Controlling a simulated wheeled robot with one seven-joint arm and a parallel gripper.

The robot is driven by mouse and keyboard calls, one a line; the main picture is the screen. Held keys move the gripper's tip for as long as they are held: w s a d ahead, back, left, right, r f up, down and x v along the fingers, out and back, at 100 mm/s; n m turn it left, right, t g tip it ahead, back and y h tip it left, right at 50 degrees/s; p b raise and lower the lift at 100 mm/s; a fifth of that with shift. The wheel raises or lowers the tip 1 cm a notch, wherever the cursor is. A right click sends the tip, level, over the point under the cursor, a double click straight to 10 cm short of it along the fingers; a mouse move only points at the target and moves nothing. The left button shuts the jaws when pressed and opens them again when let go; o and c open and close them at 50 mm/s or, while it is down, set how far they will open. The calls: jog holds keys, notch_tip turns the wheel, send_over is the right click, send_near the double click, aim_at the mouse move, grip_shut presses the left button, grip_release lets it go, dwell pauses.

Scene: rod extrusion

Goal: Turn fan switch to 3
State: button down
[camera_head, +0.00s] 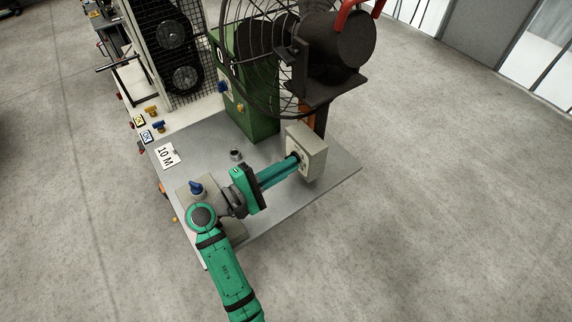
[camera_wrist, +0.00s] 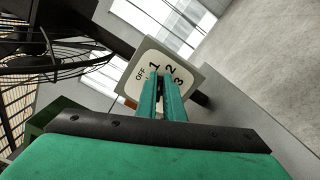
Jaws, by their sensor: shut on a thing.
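The fan switch box (camera_head: 313,152) is a beige box standing at the right part of the grey platform, below the fan (camera_head: 262,52). In the wrist view its pale dial plate (camera_wrist: 150,62) shows the marks OFF, 1, 2 and 3. My gripper (camera_head: 295,159) reaches the front of the box, its green fingers shut on the switch knob. In the wrist view the fingertips (camera_wrist: 162,76) cover the knob and the middle of the plate. Which mark the knob points to is hidden.
A blue knob (camera_head: 196,187) on a grey box is close to my arm. A small metal cylinder (camera_head: 237,155) and a "10 M" sign (camera_head: 166,155) are to the left. Floor at right is clear.

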jog(key=shift+f+m, duration=0.15)
jog(key=shift+m, duration=0.45)
jog(key=c, duration=1.9)
grip_release()
jog(key=shift+o, duration=0.2)
